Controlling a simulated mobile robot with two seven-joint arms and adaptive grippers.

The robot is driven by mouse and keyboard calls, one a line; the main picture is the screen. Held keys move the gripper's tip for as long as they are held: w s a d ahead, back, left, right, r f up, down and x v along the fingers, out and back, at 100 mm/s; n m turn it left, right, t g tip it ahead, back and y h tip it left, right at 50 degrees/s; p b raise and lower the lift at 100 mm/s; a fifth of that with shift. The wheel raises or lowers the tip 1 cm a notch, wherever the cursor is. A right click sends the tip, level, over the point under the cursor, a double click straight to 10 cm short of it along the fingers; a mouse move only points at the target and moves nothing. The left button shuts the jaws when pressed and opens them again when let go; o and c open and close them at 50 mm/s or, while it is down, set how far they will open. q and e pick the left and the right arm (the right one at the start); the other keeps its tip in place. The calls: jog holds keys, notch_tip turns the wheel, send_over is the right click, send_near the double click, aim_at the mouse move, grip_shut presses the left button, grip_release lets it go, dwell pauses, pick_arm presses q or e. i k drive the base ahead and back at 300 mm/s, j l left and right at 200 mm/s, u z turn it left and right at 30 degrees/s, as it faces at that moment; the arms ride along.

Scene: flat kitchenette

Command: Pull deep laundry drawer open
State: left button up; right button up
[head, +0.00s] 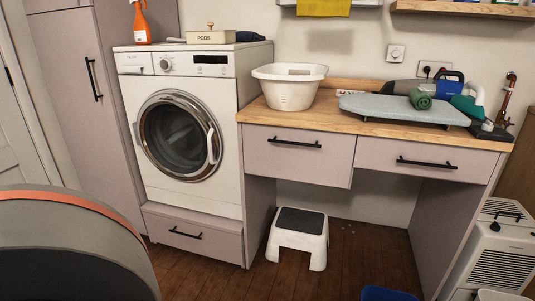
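Three drawers with black bar handles show in the head view, and all look shut. The left counter drawer (275,163) has a taller front than the right counter drawer (450,174). Its handle (294,142) runs along the upper part of the front. The right drawer's handle (427,163) is also horizontal. A third, low drawer (220,244) sits under the washing machine, with its own handle (185,233). I cannot tell from the picture alone which one is the deep laundry drawer. Neither of my grippers is in view.
A white step stool (301,259) stands on the floor below the left counter drawer. The washing machine (180,135) is to its left. A white basket (289,92) and ironing board (395,109) are on the counter. A blue bin (388,294) and white appliance (495,255) are lower right.

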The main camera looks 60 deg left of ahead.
aim_at(307, 155)
jog(key=u, duration=1.3)
